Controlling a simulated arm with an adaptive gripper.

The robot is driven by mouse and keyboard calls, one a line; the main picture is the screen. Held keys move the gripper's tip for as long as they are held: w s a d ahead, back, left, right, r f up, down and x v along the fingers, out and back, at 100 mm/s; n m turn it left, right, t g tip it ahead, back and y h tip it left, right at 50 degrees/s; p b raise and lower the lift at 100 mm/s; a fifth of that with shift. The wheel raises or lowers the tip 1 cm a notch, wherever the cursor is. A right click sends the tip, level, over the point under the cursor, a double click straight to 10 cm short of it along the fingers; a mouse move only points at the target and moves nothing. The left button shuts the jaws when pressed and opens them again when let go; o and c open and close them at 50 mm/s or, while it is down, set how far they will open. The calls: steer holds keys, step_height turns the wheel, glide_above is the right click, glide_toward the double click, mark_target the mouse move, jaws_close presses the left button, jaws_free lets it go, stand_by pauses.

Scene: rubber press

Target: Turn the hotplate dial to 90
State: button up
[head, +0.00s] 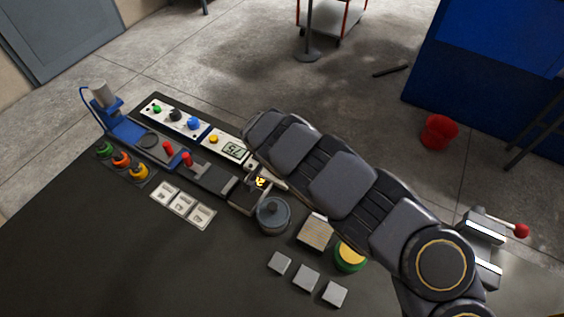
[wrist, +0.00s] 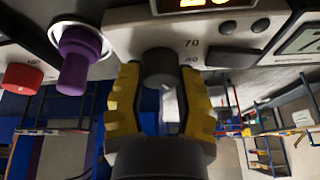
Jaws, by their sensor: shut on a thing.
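In the wrist view, the hotplate dial (wrist: 159,64) is a dark round knob on a pale panel (wrist: 220,42). The marks 70 and 80 show just right of it. My gripper (wrist: 158,84) has its yellow fingers on both sides of the dial and is shut on it. The dial's pointer cannot be made out. An orange lit display (wrist: 205,4) is cut off at the top edge. In the head view, my arm covers the dial and my gripper. A small yellow patch (head: 260,182) shows beside the arm; I cannot tell what it is.
In the wrist view, a purple knob (wrist: 78,55) stands close left of the gripper, with a red button (wrist: 22,78) further left. In the head view, a grey lidded pot (head: 273,215) and a striped block (head: 315,232) sit near the arm. The bench's front left is clear.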

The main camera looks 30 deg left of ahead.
steer(key=shift+d+f, duration=0.1)
steer(key=shift+d, duration=0.05)
steer(key=o, duration=1.2)
steer(key=shift+c, duration=0.2)
steer(key=shift+s+r, duration=0.25)
steer(key=shift+r, duration=0.35)
steer(key=v, duration=1.1)
